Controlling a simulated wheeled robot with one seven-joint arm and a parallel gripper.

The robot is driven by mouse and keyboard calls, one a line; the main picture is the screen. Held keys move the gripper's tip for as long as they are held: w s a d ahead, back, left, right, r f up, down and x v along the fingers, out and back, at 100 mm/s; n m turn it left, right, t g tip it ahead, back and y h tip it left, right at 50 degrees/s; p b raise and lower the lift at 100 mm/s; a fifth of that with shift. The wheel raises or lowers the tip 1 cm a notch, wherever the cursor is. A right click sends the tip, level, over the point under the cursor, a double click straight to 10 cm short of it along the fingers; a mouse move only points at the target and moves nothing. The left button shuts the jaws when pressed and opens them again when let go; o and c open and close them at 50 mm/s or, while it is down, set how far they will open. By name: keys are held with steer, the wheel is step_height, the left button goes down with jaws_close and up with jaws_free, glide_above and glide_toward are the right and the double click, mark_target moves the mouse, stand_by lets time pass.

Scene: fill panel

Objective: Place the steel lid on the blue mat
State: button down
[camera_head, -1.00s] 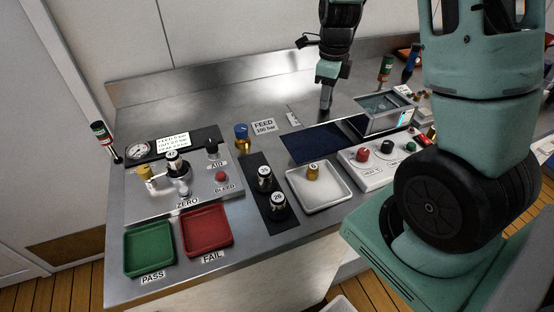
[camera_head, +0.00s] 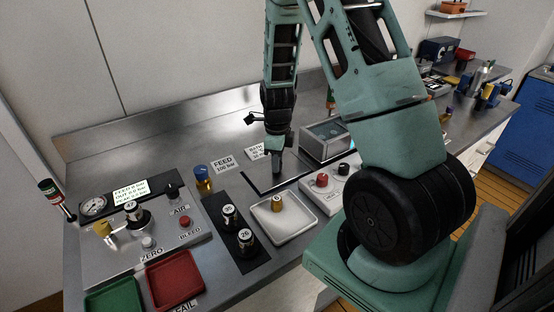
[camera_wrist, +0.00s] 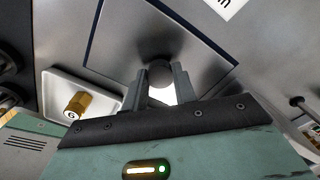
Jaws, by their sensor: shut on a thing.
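The steel lid (camera_head: 293,168) is a flat, shiny square plate over the blue mat (camera_head: 254,188). Only a thin dark blue edge of the mat shows around it. In the wrist view the lid (camera_wrist: 125,45) has a round grey knob (camera_wrist: 160,72), and the mat edge (camera_wrist: 93,33) runs along its side. My gripper (camera_head: 277,172) points down at the lid. In the wrist view its two fingers (camera_wrist: 160,88) are shut on the knob. I cannot tell whether the lid rests on the mat or hangs just above it.
A white tray (camera_head: 292,232) with a brass fitting (camera_head: 277,204) stands close in front of the mat. A button box (camera_head: 325,196) and a glass-topped case (camera_head: 325,143) are to the right. A brass piece with a blue cap (camera_head: 203,178) stands to the left.

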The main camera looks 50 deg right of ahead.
steer(key=shift+f, duration=0.1)
steer(key=c, duration=1.1)
jaws_free()
